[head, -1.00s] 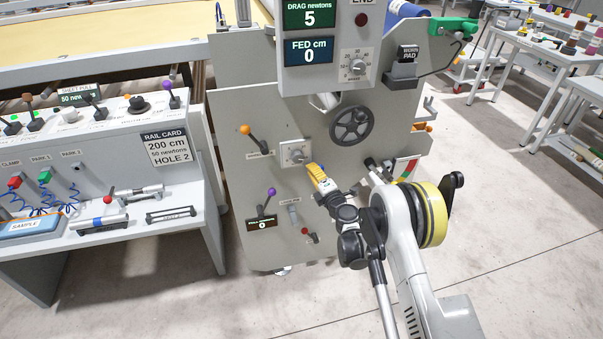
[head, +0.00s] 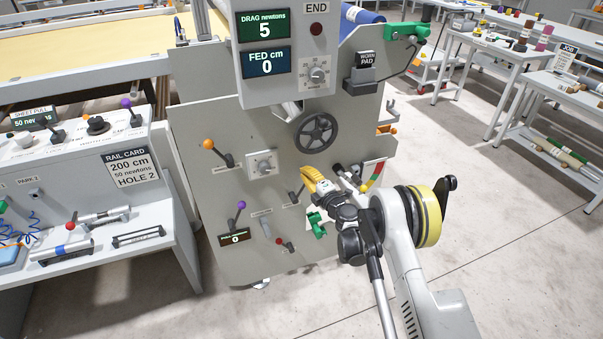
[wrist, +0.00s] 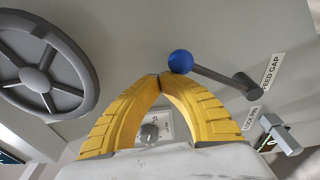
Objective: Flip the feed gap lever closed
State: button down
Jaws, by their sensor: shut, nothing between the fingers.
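The feed gap lever (wrist: 215,77) shows in the wrist view, a dark stem with a blue ball knob (wrist: 181,62) beside the "FEED GAP" label (wrist: 271,71). Its stem slants from a round pivot at the right to the knob at the left. My gripper (wrist: 160,80) is shut and empty, its yellow fingertips right beside the knob; I cannot tell whether they touch. In the head view my gripper (head: 306,172) is in front of the grey panel, and the lever's dark stem (head: 296,195) shows just below it; the knob is hidden there.
The handwheel (head: 316,131) is above my gripper; the white dial (head: 262,164) is to its left. The orange-knob lever (head: 223,155), purple-knob lever (head: 236,214) and green clamp-like part (head: 317,224) are also on the panel. Floor to the right is open.

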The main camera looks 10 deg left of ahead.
jog(key=shift+w+d, duration=0.3)
jog(key=shift+d, duration=0.3)
jog(key=shift+a+r, duration=0.3)
jog(key=shift+s+a+r, duration=0.2)
jog(key=shift+a+r, duration=0.25)
jog(key=shift+a, duration=0.05)
jog(key=shift+s+a+r, duration=0.15)
jog(key=shift+a+r, duration=0.3)
jog(key=shift+a, duration=0.05)
jog(key=shift+s+r+p, duration=0.2)
jog(key=shift+s+p, duration=0.5)
jog(key=shift+s, duration=0.2)
jog(key=f+v, duration=0.1)
jog(key=v, duration=0.7)
jog(key=shift+s+p, duration=0.35)
jog(key=shift+a, duration=0.15)
